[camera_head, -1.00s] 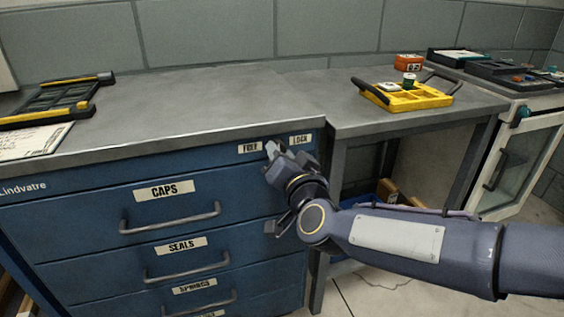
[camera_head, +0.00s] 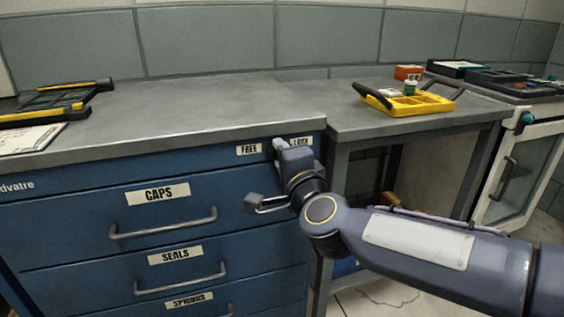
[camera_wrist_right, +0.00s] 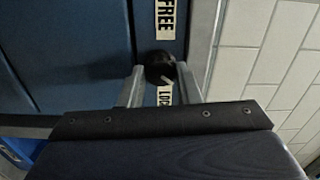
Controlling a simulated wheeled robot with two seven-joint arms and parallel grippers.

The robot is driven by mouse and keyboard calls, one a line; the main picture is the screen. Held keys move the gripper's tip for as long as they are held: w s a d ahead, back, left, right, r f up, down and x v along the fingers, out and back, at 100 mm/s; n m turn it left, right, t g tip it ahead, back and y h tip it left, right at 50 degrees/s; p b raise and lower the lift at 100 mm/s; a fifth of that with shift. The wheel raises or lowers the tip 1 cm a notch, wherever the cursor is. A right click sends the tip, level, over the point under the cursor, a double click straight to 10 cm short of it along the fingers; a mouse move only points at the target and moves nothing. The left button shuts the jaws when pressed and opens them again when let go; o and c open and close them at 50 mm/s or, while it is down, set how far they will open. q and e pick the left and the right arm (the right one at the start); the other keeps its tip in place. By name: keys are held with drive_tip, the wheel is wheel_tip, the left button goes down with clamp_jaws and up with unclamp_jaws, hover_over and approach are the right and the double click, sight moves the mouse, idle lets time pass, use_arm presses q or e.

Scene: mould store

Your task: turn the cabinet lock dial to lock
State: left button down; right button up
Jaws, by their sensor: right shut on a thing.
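The lock dial (camera_wrist_right: 160,68) is a round black knob with a pale pointer mark, on the blue cabinet (camera_head: 60,220) front at its upper right corner. It sits between the FREE label (camera_wrist_right: 166,20) and the LOCK label (camera_wrist_right: 165,96). In the wrist view the pale mark slants toward the LOCK side. My right gripper (camera_wrist_right: 162,85) is shut on the dial, one finger on each side of it. In the head view my right gripper (camera_head: 281,146) hides the dial and covers part of the LOCK label (camera_head: 301,141). My left gripper is not in view.
Drawer handles (camera_head: 165,224) stick out below the dial. The grey countertop (camera_head: 190,105) overhangs above. A yellow tray (camera_head: 420,102) stands on the lower bench at right, with a glass-door cabinet (camera_head: 515,175) beyond.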

drive_tip(key=shift+m, duration=0.6)
drive_tip(key=o, duration=1)
drive_tip(key=shift+s, duration=0.1)
drive_tip(key=p+v, duration=0.1)
drive_tip(key=v, duration=0.6)
drive_tip(key=shift+s+d, duration=0.15)
drive_tip(key=shift+s, duration=0.1)
